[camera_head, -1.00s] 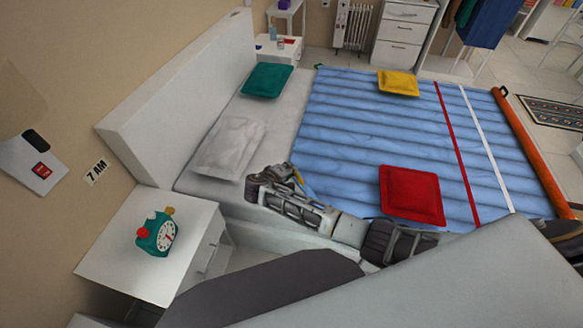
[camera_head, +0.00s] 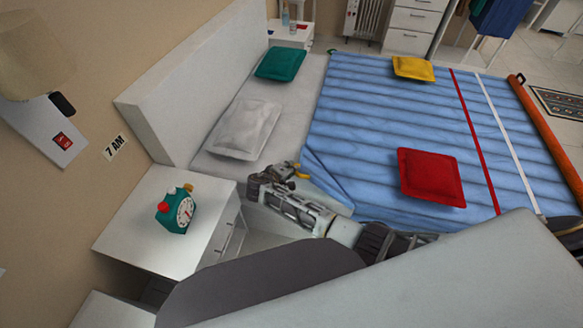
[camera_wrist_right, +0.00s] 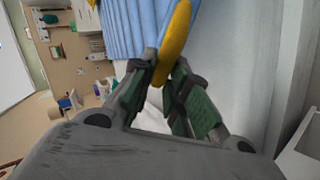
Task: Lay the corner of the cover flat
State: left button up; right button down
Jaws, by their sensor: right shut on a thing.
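The blue quilted cover (camera_head: 375,120) lies over the bed, with a red and a white stripe across its right part. Its near-left corner (camera_head: 328,177) is pulled into a darker, slanting fold by my right gripper. A yellow tab (camera_head: 301,171) shows at that corner, and it also shows in the right wrist view (camera_wrist_right: 175,40). My right gripper (camera_head: 284,172) is shut on the yellow tab, at the near side of the bed beside the mattress edge. In the wrist view the fingers (camera_wrist_right: 160,72) pinch the tab's lower end. My left gripper is not in view.
A white nightstand (camera_head: 135,225) with a green clock (camera_head: 176,212) stands left of my right gripper. A red cushion (camera_head: 430,178) and a yellow cushion (camera_head: 413,68) lie on the cover. A green cushion (camera_head: 280,63) and a white pillow (camera_head: 245,128) lie by the headboard (camera_head: 195,80).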

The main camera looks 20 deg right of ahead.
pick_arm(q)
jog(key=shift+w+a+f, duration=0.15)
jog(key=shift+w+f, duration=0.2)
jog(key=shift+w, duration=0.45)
pick_arm(e)
jog(key=shift+s+d+f, duration=0.15)
jog(key=shift+f, duration=0.55)
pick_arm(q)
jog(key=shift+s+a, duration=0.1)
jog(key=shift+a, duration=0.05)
pick_arm(e)
jog(key=c, duration=1.7)
grip_release()
jog(key=shift+o, duration=0.2)
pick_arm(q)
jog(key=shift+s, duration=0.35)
pick_arm(e)
jog(key=v, duration=1.1)
jog(key=shift+a+r, duration=0.3)
jog(key=shift+a, duration=0.05)
